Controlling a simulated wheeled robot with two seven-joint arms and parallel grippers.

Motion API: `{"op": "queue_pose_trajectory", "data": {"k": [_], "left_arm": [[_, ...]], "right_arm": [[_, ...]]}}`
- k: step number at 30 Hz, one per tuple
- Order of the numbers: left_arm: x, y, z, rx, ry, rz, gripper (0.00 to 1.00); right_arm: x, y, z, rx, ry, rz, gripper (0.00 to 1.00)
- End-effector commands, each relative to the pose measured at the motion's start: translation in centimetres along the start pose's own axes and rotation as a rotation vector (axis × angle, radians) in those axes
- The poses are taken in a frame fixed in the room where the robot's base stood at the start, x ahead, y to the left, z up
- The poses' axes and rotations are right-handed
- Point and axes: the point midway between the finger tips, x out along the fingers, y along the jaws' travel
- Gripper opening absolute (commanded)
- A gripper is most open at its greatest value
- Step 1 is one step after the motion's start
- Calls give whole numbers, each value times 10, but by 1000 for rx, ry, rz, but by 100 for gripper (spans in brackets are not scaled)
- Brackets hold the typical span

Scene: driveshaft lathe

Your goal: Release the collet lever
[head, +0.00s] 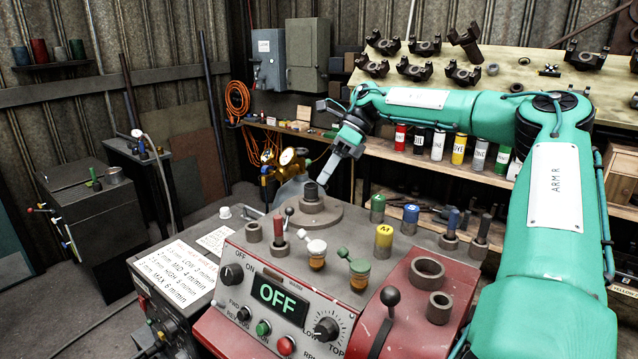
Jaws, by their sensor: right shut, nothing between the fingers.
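A lever with a black ball knob (390,297) stands at the front of the red lathe housing, its rod leaning down to the left. A smaller dark-knobbed lever (289,212) stands near a grey round base (318,217) on the machine top. No label shows which one is the collet lever. My right gripper (326,178) is at the end of the green arm, behind the grey round base and pointing down. It is shut and empty, apart from the black-knobbed lever. My left gripper is out of view.
The control panel (262,262) has a display reading OFF, with knobs and buttons. Green, yellow and blue marked cylinders, such as the yellow one (383,242), crowd the machine top. A shelf with bottles (459,149) and a board with dark parts (480,62) stand behind.

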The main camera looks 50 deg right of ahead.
Motion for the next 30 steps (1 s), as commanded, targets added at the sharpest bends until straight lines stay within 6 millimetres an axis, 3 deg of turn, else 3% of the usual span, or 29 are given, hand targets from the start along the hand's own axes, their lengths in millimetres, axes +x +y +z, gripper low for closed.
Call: {"op": "queue_pose_trajectory", "data": {"k": [9,13,19,30], "left_arm": [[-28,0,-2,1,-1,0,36],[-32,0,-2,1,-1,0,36],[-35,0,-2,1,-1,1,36],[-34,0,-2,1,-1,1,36]], "right_arm": [[57,2,1,1,4,4,0],[73,1,0,2,2,1,0],[84,1,0,0,1,0,0],[85,0,0,-1,1,-2,0]]}}
